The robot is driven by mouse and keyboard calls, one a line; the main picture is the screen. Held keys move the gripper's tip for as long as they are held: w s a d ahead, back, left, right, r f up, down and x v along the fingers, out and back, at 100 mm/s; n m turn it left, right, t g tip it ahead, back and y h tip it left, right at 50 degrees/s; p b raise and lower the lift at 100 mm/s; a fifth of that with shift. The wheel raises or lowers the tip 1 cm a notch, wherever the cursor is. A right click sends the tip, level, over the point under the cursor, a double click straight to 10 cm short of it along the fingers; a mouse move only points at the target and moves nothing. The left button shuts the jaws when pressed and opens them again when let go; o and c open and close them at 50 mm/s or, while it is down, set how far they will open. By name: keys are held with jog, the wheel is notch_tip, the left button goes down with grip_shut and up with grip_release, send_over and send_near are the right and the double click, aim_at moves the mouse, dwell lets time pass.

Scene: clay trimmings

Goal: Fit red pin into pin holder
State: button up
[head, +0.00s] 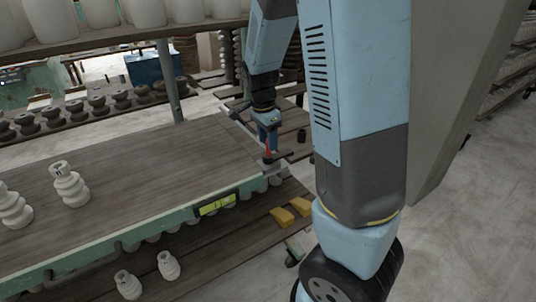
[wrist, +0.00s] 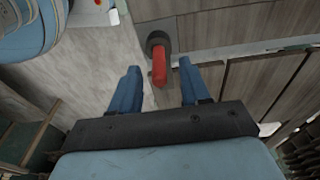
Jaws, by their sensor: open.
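The red pin (wrist: 159,66) is between and just beyond the spread blue fingers of my gripper (wrist: 159,74) in the wrist view. Its far end meets a dark round pin holder (wrist: 151,38); it looks to be standing in it, though how deep I cannot tell. In the head view the red pin (head: 267,147) shows just below my gripper (head: 268,141), above the dark holder (head: 268,159) near the right end of the table. My gripper is open, with a gap on both sides of the pin.
The wooden table (head: 130,175) has several pale clay pieces at left, such as a stacked vase (head: 70,187). A lower shelf holds yellow blocks (head: 291,211). A small dark cylinder (head: 302,136) sits beyond the table's right end. The table's middle is clear.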

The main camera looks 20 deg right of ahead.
aim_at(268, 153)
jog(key=shift+d+f, duration=0.15)
jog(key=shift+f, duration=1.15)
grip_shut()
